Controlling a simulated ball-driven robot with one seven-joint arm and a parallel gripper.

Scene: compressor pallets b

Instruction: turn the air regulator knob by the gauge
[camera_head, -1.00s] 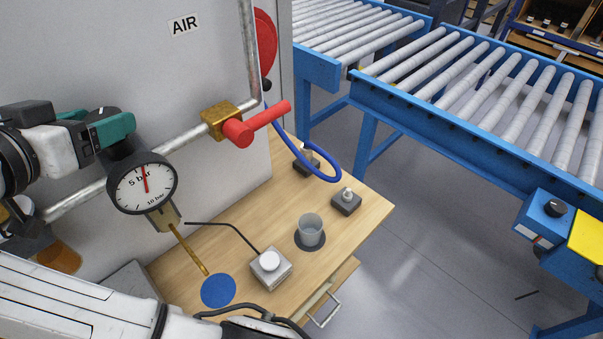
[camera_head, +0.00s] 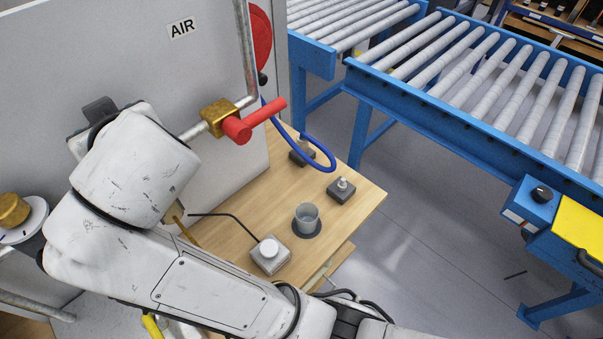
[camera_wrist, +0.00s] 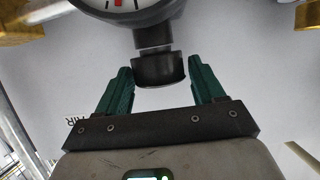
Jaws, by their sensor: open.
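In the wrist view, the black regulator knob (camera_wrist: 158,70) is below the pressure gauge (camera_wrist: 122,8), whose white dial with a red mark is cut off by the top edge. My gripper (camera_wrist: 160,67) is open, with one green finger on each side of the knob. Gaps show between the fingers and the knob, so it is not gripped. In the head view, my arm covers the gauge, the knob and the fingers.
A red-handled valve (camera_head: 238,129) sits on the pipe right of my arm. The wooden bench (camera_head: 352,203) below holds a cup (camera_head: 306,217) and a small box with a white button (camera_head: 270,255). A blue roller conveyor (camera_head: 450,120) stands at right.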

